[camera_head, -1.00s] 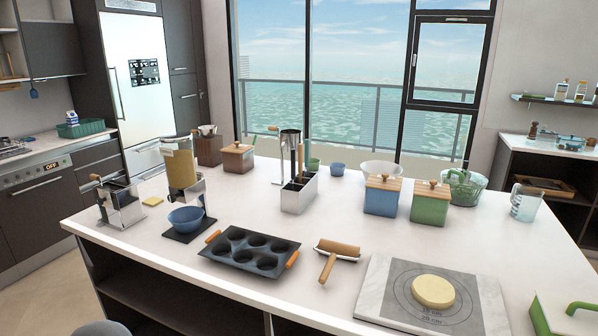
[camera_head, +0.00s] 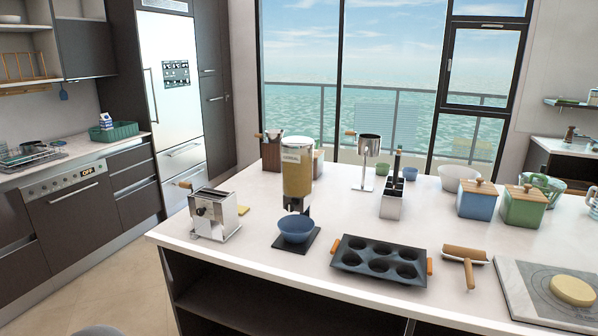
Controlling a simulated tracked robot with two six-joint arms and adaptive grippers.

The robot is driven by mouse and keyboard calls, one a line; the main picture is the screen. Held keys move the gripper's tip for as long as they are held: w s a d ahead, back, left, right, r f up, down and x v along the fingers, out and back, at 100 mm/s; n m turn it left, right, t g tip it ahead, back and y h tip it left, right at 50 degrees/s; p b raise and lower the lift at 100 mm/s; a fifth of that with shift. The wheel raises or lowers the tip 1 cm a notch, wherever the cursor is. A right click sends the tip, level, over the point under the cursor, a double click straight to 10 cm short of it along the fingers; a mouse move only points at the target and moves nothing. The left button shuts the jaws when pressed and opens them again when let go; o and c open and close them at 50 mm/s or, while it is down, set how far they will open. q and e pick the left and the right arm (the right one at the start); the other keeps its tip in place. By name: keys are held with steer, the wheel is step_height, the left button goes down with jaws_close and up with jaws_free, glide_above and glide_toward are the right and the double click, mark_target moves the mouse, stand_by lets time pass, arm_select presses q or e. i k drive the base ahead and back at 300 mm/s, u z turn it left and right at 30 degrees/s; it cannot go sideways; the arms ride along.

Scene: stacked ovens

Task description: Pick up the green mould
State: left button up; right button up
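I cannot pick out a green mould for certain. A dark muffin mould (camera_head: 379,262) with several round cups and orange end grips lies flat near the island's front edge; it is not green. Green things in view are a box with a wooden lid (camera_head: 523,207) at the right of the island, a glass-like green bowl (camera_head: 545,184) behind it, a small green cup (camera_head: 382,170) at the back, and a green basket (camera_head: 113,132) on the left counter. Neither of my grippers is in view.
The white island (camera_head: 265,262) fills the right. On it stand a metal pasta machine (camera_head: 214,213), a dispenser (camera_head: 297,174) over a blue bowl (camera_head: 296,229), a rolling pin (camera_head: 466,256) and a marble board (camera_head: 515,290) with dough. Floor (camera_head: 110,275) is clear between island and oven counter.

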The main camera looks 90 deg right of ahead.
mark_target(381, 169)
steer(key=u, duration=0.45)
steer(key=i, duration=0.35)
steer(key=z, duration=2.05)
steer(key=i, duration=0.2)
steer(key=z, duration=1.9)
steer(key=k, duration=0.55)
steer(key=z, duration=0.4)
steer(key=i, duration=1.6)
steer(key=u, duration=0.35)
